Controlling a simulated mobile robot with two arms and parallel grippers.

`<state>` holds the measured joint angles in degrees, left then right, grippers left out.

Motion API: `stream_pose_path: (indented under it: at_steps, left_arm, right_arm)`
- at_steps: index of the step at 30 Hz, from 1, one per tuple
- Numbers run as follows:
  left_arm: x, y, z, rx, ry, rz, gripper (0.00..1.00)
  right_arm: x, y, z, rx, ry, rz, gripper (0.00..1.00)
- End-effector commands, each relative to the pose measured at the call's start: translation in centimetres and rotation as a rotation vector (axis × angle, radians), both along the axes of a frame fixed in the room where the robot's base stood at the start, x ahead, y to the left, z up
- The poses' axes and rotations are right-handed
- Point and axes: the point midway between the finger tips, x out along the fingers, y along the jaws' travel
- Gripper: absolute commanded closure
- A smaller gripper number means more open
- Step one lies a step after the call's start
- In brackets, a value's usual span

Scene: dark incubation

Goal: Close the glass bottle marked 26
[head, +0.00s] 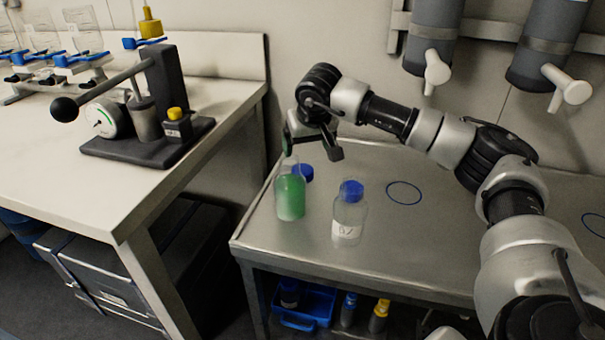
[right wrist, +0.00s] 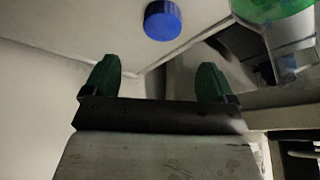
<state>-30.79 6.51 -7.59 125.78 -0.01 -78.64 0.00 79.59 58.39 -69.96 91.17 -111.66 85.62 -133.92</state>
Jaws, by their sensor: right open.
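A glass bottle with green liquid (head: 290,196) stands upright on the steel table, its neck uncapped; no number is readable on it. It also shows in the right wrist view (right wrist: 270,8). A blue cap (head: 303,173) lies on the table just behind it to the right and shows beyond my fingers in the right wrist view (right wrist: 162,20). A clear bottle (head: 349,218) with a blue cap on stands to the right; its label looks like 87. My right gripper (head: 311,150) is open and empty, above and behind the loose cap. My left gripper is out of view.
A blue ring mark (head: 404,193) is on the clear table area at right. Grey dispensers with white taps (head: 437,70) hang on the wall. A press with a dial (head: 108,120) stands on the left bench. Blue bins (head: 305,305) and small bottles are on the shelf below.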

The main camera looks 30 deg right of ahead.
Motion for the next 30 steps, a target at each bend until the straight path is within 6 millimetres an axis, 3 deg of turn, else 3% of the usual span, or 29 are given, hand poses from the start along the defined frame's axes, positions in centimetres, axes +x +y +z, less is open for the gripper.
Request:
stream_pose_path:
  at_steps: [6,20,30]
  left_arm:
    - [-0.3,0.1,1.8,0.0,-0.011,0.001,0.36]
    - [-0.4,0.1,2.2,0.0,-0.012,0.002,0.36]
    - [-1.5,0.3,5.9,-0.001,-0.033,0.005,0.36]
  right_arm:
    - [1.1,-0.3,-3.1,0.001,0.002,-0.001,0.14]
    - [1.4,-0.3,-4.1,0.001,0.002,0.0,0.14]
    - [2.5,-0.4,-8.4,0.001,0.002,0.0,0.14]
